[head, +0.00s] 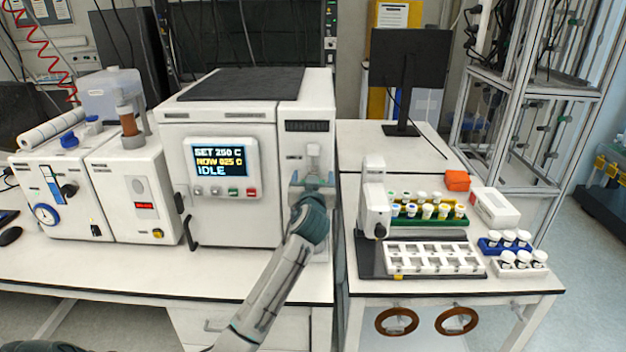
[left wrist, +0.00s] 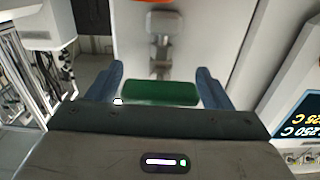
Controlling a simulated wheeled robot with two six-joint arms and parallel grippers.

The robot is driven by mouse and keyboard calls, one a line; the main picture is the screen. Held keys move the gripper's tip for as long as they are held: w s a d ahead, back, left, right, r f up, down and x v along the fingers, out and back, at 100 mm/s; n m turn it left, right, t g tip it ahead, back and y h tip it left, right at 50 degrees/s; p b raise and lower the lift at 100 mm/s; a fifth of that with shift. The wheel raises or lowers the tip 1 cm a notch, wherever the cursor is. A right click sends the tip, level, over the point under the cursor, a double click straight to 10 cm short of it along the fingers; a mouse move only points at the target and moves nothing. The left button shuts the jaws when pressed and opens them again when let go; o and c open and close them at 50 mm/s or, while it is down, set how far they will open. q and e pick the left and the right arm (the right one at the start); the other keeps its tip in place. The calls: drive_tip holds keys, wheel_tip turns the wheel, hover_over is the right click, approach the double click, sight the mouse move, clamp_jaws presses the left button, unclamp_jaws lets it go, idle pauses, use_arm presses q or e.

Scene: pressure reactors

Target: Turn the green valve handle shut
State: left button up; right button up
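The green valve handle (left wrist: 160,92) is a wide bar in the left wrist view. It lies crosswise between the two blue fingers of my left gripper (left wrist: 160,78), its ends close to them. The fingers are spread apart; I cannot tell whether they touch the handle. A grey metal fitting (left wrist: 160,50) shows beyond the handle. In the head view my left gripper (head: 312,182) is at the narrow right panel of the white reactor (head: 220,225), and its wrist hides most of the valve. My right gripper is not in view.
The reactor screen (head: 220,162) reads IDLE, set 250 C, now 025 C. White instruments (head: 60,190) stand to its left. On the right table are a white sample tray (head: 432,258), a green vial rack (head: 428,215) and an orange box (head: 457,180). A gap separates the two tables.

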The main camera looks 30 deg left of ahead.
use_arm(q)
drive_tip(key=shift+o, duration=0.2)
drive_tip(key=shift+s, duration=0.1)
drive_tip(key=shift+s+d+f, duration=0.15)
drive_tip(key=shift+s+d, duration=0.05)
drive_tip(key=shift+s, duration=0.05)
drive_tip(key=b+v, duration=0.3)
drive_tip(key=v, duration=0.7)
drive_tip(key=shift+b, duration=0.4)
